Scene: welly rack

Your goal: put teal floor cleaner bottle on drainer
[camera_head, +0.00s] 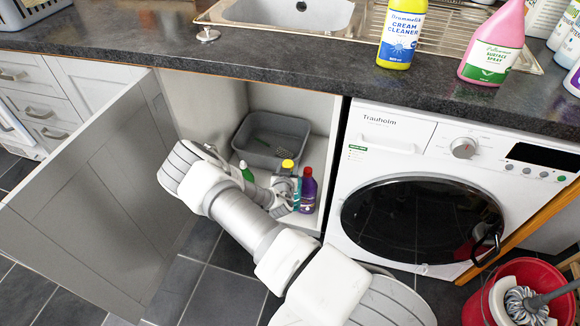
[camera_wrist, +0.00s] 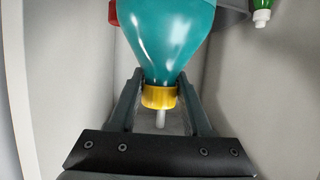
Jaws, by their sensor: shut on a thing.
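The teal floor cleaner bottle (camera_wrist: 160,35) fills the upper middle of the wrist view, its yellow cap (camera_wrist: 159,97) pointing toward the camera. My gripper (camera_wrist: 160,78) is shut on it, one dark finger on each side near the neck. In the head view my gripper is inside the open cupboard under the counter, largely hidden by my arm. A little of the teal bottle (camera_head: 297,190) shows there beside a purple bottle (camera_head: 308,191). The ribbed metal drainer (camera_head: 455,32) is on the counter, right of the sink (camera_head: 288,12).
The cupboard door (camera_head: 95,205) stands open at left. A grey tub (camera_head: 272,138) and a green bottle (camera_head: 246,171) are in the cupboard. A yellow cream cleaner bottle (camera_head: 401,35) and a pink spray bottle (camera_head: 492,45) stand by the drainer. A washing machine (camera_head: 385,128) is at right.

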